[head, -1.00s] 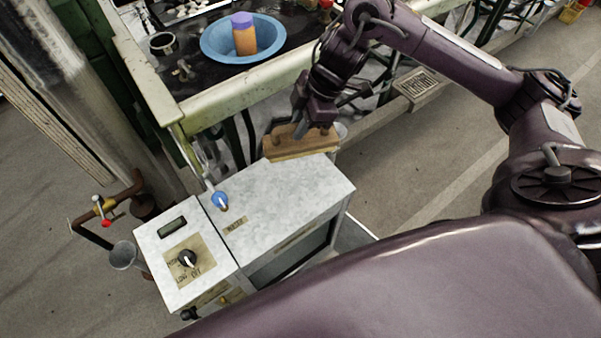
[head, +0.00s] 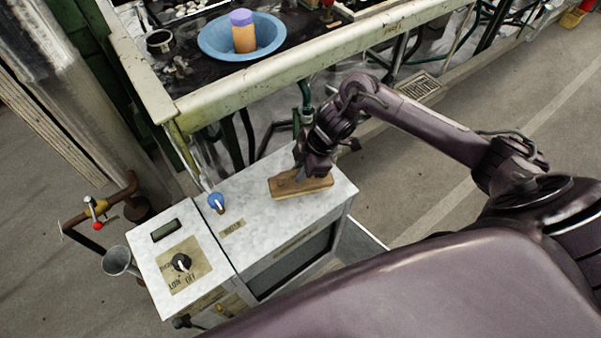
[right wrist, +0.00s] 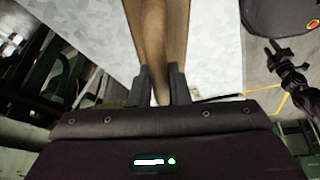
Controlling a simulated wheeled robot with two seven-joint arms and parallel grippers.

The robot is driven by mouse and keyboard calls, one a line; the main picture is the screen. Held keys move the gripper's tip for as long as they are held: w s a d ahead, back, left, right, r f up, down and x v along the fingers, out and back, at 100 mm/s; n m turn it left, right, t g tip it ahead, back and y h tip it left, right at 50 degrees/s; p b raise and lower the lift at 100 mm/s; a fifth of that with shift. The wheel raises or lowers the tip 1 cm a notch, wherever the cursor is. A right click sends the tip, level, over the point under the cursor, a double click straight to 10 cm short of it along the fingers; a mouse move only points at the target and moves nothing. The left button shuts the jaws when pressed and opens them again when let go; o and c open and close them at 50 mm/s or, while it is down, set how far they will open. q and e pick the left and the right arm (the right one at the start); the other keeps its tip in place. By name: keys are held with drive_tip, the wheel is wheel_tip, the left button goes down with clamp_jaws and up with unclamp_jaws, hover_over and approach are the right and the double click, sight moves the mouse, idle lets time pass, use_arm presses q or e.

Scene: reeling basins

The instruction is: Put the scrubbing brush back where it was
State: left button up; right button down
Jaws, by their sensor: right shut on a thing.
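The scrubbing brush (head: 301,186) is a long wooden block over the right part of the pale top of the metal cabinet (head: 262,202). My right gripper (head: 313,172) is shut on the brush near its middle. In the right wrist view the brush (right wrist: 157,45) runs between the two fingers of my right gripper (right wrist: 158,85), with the pale top behind it. I cannot tell whether the brush touches the top. My left gripper is not in view.
The cabinet carries a blue knob (head: 216,202) and a dial panel (head: 183,264) at its left. Behind stands a bench with a pale green rim (head: 290,75), holding a blue basin (head: 212,38) with an orange and purple bottle (head: 243,35). The cabinet top's middle is clear.

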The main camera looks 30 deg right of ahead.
drive_tip(key=shift+f, duration=0.8)
drive_tip(key=c, duration=1.4)
unclamp_jaws()
drive_tip(key=shift+o, duration=0.2)
drive_tip(key=shift+r, duration=0.1)
drive_tip(key=p+v, duration=0.1)
drive_tip(key=v, duration=1.1)
